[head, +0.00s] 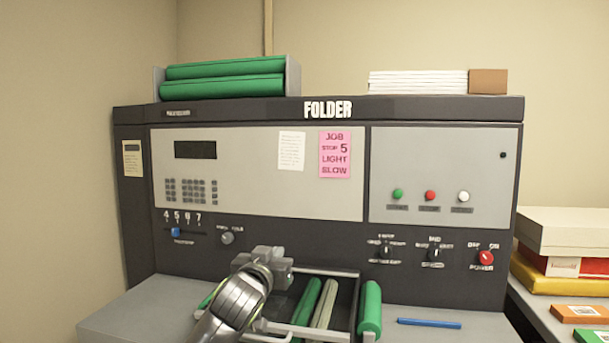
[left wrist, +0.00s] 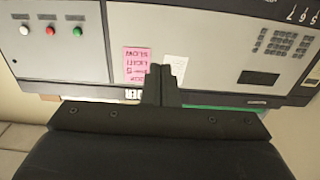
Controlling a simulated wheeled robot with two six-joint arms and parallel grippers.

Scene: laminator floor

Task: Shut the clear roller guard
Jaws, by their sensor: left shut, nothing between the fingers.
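The folder machine (head: 330,225) fills the head view. Its green and grey rollers (head: 325,303) lie in a bay at the bottom middle. A pale frame (head: 325,272) edges the bay and looks like part of the clear guard; its pane is hard to see, and I cannot tell its angle. My left gripper (head: 272,262) is at the left back corner of the bay, in front of the panel, and hides part of the rollers. In the left wrist view its fingers (left wrist: 160,88) are together and empty, with the panel beyond. My right gripper is in neither view.
A blue rod (head: 429,323) lies on the grey deck right of the rollers. Knobs (head: 386,250) and a red power knob (head: 486,258) stick out of the panel. Boxes (head: 565,232) stand on a surface at the right. The deck on the left (head: 140,315) is clear.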

